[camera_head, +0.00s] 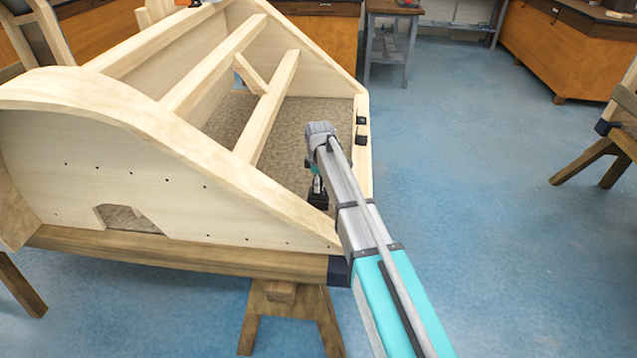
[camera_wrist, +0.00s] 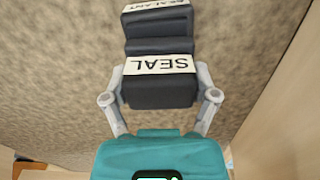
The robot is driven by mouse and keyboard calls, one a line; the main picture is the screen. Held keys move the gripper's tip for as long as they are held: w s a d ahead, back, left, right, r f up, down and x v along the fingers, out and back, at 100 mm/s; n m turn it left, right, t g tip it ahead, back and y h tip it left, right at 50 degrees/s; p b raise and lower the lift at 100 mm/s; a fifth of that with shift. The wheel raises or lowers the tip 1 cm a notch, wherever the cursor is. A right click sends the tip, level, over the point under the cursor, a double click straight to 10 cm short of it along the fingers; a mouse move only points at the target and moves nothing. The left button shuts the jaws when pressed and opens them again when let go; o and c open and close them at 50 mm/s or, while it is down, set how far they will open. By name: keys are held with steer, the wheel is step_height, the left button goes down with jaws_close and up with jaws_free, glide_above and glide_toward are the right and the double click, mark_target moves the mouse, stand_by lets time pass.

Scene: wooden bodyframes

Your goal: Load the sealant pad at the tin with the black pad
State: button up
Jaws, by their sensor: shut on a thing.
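In the wrist view, my gripper (camera_wrist: 160,86) is shut on a black block with a white label reading SEAL (camera_wrist: 160,65), which I take to be the sealant pad. A dark block labelled SEALANT (camera_wrist: 156,25), perhaps the tin, lies just beyond it. The two look close together, but I cannot tell whether they touch. In the head view, my gripper (camera_head: 317,190) points down inside the right end of the wooden frame. Dark shapes show at its tip, too small to tell apart. No separate black pad on the tin can be made out.
The pale wooden bodyframe (camera_head: 180,185) has a curved near side, crossbars (camera_head: 268,108) and a brown speckled floor (camera_head: 292,125). Two small black items (camera_head: 361,129) sit on its right edge. Trestles hold it up. Blue floor to the right is open, with benches farther off.

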steer(key=shift+s+f+b, duration=0.1)
steer(key=shift+f+b, duration=0.3)
stand_by(1.8)
steer(key=shift+r, duration=0.1)
steer(key=shift+r+p, duration=3.4)
steer(key=shift+p, duration=0.15)
steer(key=shift+r, duration=0.1)
step_height(320, 180, up, 9)
steer(key=p, duration=0.9)
